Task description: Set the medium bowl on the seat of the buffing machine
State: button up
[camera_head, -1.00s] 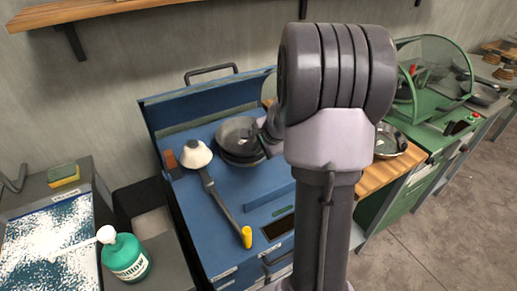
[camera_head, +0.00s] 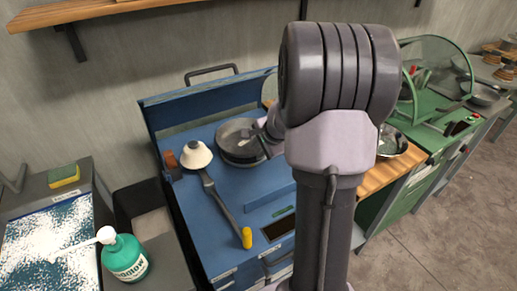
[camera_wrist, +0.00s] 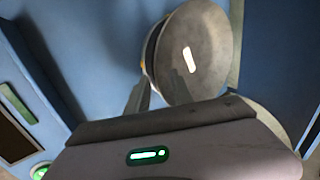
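The medium bowl (camera_head: 237,133) is grey and round and shows just above the buffing machine's round seat (camera_head: 242,159) on the blue bench. In the wrist view the bowl (camera_wrist: 205,35) has a bright highlight and overlaps a darker round edge (camera_wrist: 150,52), which looks like the seat. I cannot tell if the bowl touches the seat. My gripper (camera_head: 262,147) is at the bowl's right rim. Its fingers (camera_wrist: 157,92) show in the wrist view at the bowl's near edge, but their grip on the rim is unclear. My arm hides part of the bench.
A metal bowl (camera_head: 393,143) stands on wood at right. A green machine (camera_head: 440,115) is beyond. A green bottle (camera_head: 126,259) stands front left.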

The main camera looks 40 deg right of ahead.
jog(key=p+v, duration=0.6)
jog(key=v, duration=1.1)
jog(key=shift+p, duration=0.3)
jog(key=shift+s+d, duration=0.1)
jog(key=shift+s, duration=0.05)
